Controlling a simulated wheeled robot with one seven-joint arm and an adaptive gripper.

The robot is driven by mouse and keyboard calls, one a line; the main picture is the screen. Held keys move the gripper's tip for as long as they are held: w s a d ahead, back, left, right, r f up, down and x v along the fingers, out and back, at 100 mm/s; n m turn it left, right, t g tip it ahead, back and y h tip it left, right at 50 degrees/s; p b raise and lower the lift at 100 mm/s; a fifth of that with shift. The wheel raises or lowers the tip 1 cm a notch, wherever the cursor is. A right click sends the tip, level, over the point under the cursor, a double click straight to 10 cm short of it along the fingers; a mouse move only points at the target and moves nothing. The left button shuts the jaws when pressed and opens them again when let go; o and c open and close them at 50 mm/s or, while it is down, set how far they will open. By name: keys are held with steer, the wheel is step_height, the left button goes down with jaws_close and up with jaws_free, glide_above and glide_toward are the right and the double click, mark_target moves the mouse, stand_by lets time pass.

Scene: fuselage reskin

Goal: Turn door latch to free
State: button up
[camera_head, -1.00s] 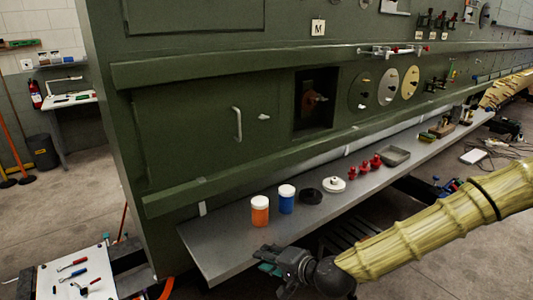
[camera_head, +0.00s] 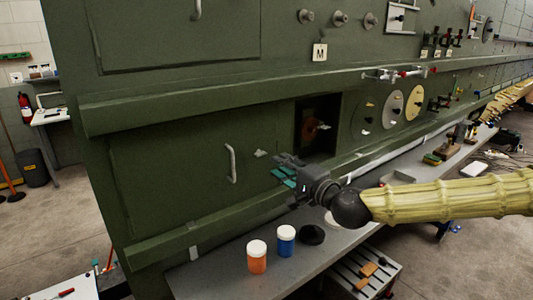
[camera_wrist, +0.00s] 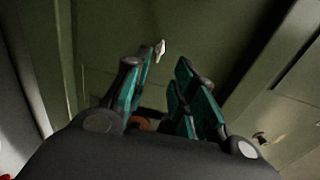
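The door latch (camera_head: 260,153) is a small pale handle on the green fuselage door, right of the door's vertical pull handle (camera_head: 232,164). In the wrist view the latch (camera_wrist: 160,50) shows as a small light lever, tilted, beyond my fingertips and between them. My gripper (camera_head: 281,171) is just right of and below the latch in the head view, apart from it. In the wrist view my gripper (camera_wrist: 155,85) has its teal-padded fingers spread, with nothing between them. The green door (camera_head: 170,180) is closed.
A square recess (camera_head: 328,125) with a red-brown fitting is right of the latch. A green ledge (camera_head: 180,105) juts out above the door. Below, a grey shelf (camera_head: 215,275) holds an orange jar (camera_head: 257,262), a blue jar (camera_head: 286,245) and a black disc (camera_head: 311,235).

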mark_target(263, 151)
steer(key=p+x, duration=0.2)
steer(key=x, duration=0.6)
steer(key=shift+p, duration=0.35)
steer(key=shift+a, duration=0.1)
jaws_close()
